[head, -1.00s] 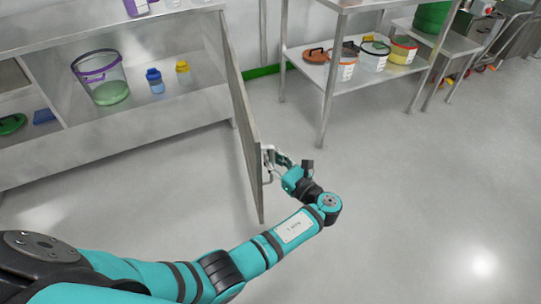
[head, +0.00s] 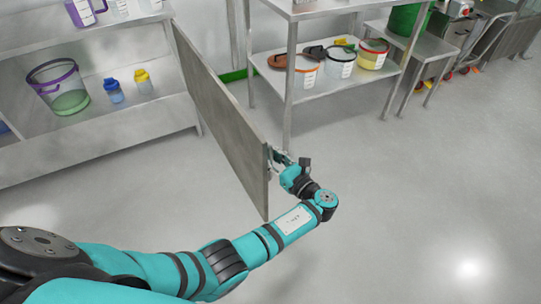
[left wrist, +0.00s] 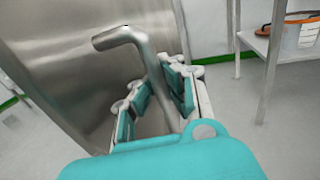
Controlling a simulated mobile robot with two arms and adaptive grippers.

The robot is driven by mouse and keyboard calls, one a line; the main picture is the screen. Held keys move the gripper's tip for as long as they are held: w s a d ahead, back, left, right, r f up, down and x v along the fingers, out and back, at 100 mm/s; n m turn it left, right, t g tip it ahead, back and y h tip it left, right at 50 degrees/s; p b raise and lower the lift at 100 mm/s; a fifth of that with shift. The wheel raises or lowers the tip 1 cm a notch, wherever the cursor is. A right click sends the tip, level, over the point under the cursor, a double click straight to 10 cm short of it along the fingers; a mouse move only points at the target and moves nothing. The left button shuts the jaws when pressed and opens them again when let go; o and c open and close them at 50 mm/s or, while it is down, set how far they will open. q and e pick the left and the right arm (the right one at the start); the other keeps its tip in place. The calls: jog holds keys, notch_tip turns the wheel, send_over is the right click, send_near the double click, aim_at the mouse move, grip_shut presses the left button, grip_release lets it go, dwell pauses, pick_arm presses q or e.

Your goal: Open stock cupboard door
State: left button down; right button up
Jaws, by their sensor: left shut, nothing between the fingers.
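The stock cupboard door (head: 222,120) is a flat grey metal panel. It stands swung out from the open cupboard (head: 110,145) on the left. Its D-shaped metal handle (left wrist: 140,50) is on the face near the free edge. My left gripper (head: 282,160) is at that edge, on the handle side. In the left wrist view my left gripper (left wrist: 160,95) has its teal-padded fingers right at the handle, whose bar runs down beside and between them. The fingers are shut with nothing gripped. Whether they touch the bar is unclear. My right gripper is out of view.
Inside the cupboard are a purple-rimmed bucket (head: 58,88), a blue bottle (head: 114,91) and a yellow-capped bottle (head: 143,81). A steel rack (head: 270,80) with several tubs stands behind the door. The floor (head: 400,190) to the right is clear.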

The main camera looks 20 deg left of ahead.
pick_arm(q)
jog(key=shift+s+d+f, duration=0.15)
jog(key=shift+d+f, duration=0.15)
jog(key=shift+d, duration=0.05)
jog(key=c, duration=1.7)
grip_release()
jog(key=shift+d+r, duration=0.1)
jog(key=shift+d, duration=0.05)
jog(key=o, duration=0.4)
jog(key=shift+r, duration=0.15)
jog(key=shift+c, duration=0.2)
jog(key=shift+a, duration=0.25)
jog(key=shift+r, duration=0.1)
